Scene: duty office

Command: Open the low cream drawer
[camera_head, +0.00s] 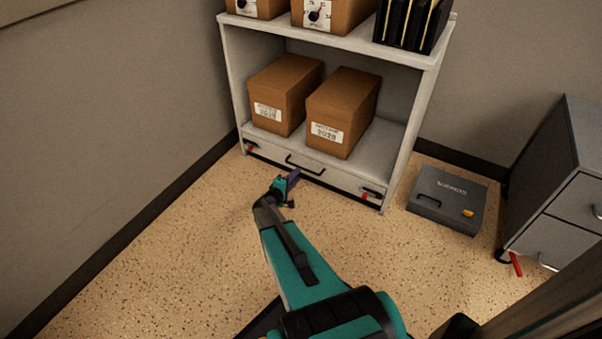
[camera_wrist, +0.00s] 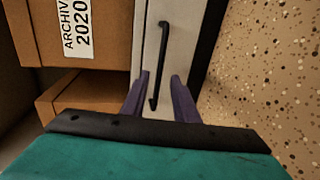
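The low cream drawer (camera_head: 270,157) is the bottom front of the cream shelf unit, close to the floor, and looks shut. Its black bar handle (camera_head: 305,165) is at the middle of the front. In the wrist view the drawer front (camera_wrist: 180,75) runs up the picture, with the handle (camera_wrist: 162,50) along it. My gripper (camera_head: 292,178) is in front of the drawer, just below the handle in the head view. In the wrist view its purple fingers (camera_wrist: 158,88) are apart, and the handle's lower end shows between them. I cannot tell whether they touch it.
Brown archive boxes (camera_head: 341,110) stand on the shelf (camera_head: 386,140) above the drawer. A dark grey case (camera_head: 447,197) lies on the floor at right, beside a grey cabinet (camera_head: 560,190). Speckled floor (camera_head: 150,260) is clear at left.

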